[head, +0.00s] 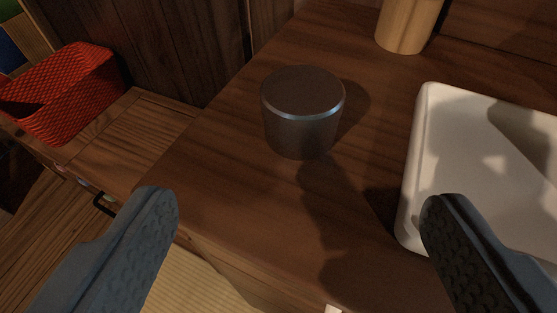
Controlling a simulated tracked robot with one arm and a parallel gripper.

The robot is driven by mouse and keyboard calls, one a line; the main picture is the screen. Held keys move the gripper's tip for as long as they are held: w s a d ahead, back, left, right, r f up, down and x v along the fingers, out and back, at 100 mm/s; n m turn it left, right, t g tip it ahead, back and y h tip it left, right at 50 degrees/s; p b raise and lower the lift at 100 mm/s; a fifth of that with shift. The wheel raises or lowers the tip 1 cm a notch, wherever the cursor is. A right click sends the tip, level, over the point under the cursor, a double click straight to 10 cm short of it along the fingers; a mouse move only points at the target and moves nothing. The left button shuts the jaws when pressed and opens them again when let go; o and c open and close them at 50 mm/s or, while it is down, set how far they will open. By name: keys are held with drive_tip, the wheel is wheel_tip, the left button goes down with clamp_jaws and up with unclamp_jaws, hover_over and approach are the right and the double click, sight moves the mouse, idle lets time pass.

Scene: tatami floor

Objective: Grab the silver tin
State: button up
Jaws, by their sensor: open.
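The silver tin (302,124) stands upright on the dark wooden top (225,160), a little above the middle of the head view. It is a short grey metal cylinder with a dark flat lid and a shiny rim. My gripper (297,205) is open and empty. One finger shows at lower left and the other at lower right. The tin lies ahead of the fingertips, between their lines, and neither finger touches it.
A white tray (412,190) sits close to the right of the tin, with my right finger overlapping it in the picture. A pale wooden cylinder (404,28) stands behind. A red woven basket (75,95) rests on a lower cabinet at left. The wooden top's left edge is near the tin.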

sight(303, 97)
drive_tip(key=b+x, duration=0.1)
drive_tip(key=x, duration=0.7)
drive_tip(key=shift+w+r, duration=0.1)
drive_tip(key=shift+d+r+b+x, duration=0.15)
drive_tip(key=shift+b+x, duration=0.35)
drive_tip(key=shift+x, duration=0.85)
drive_tip(key=shift+d+r+b+x, duration=0.1)
drive_tip(key=shift+b+x, duration=0.4)
drive_tip(key=shift+x, duration=0.9)
drive_tip(key=shift+r, duration=0.1)
drive_tip(key=c, duration=1.1)
